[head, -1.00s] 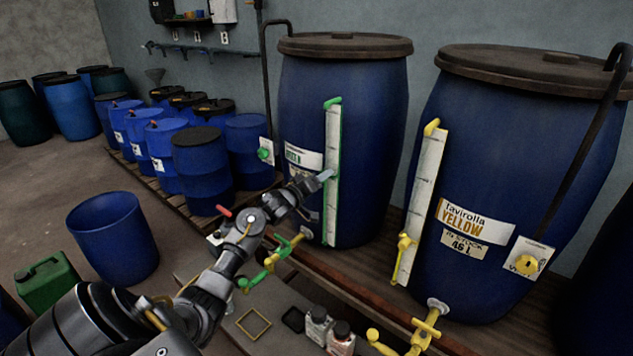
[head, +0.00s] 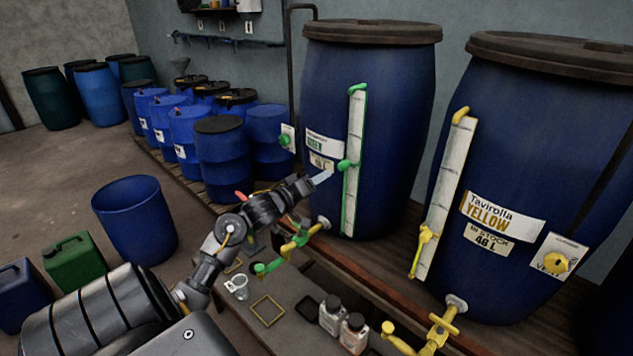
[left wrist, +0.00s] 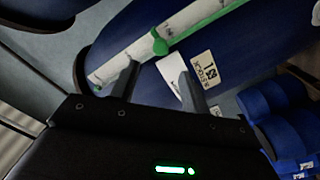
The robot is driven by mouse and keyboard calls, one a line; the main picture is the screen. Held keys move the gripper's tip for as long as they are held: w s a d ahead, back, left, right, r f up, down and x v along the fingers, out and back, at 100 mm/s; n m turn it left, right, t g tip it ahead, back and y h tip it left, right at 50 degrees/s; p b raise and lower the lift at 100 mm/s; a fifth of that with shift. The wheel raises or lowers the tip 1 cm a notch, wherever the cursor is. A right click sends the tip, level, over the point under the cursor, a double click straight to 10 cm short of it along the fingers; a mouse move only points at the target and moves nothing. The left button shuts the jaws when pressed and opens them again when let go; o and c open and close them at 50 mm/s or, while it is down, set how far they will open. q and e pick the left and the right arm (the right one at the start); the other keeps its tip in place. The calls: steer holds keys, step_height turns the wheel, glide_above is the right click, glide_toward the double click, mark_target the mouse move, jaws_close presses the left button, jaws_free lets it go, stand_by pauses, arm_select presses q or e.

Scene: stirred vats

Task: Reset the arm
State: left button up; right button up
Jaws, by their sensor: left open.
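My left arm reaches in from the lower left of the head view. Its gripper (head: 322,178) is in front of the green vat (head: 372,120), close to the green slider on the sight gauge (head: 352,165). In the left wrist view the two fingers (left wrist: 155,85) are apart with nothing between them. The vat's gauge strip (left wrist: 185,30) and its green slider (left wrist: 159,42) show just beyond the fingers. I cannot tell whether a finger touches the gauge. My right gripper is not in view.
The yellow vat (head: 545,130) stands to the right with its yellow tap (head: 438,328). An open blue tub (head: 135,225) stands at left.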

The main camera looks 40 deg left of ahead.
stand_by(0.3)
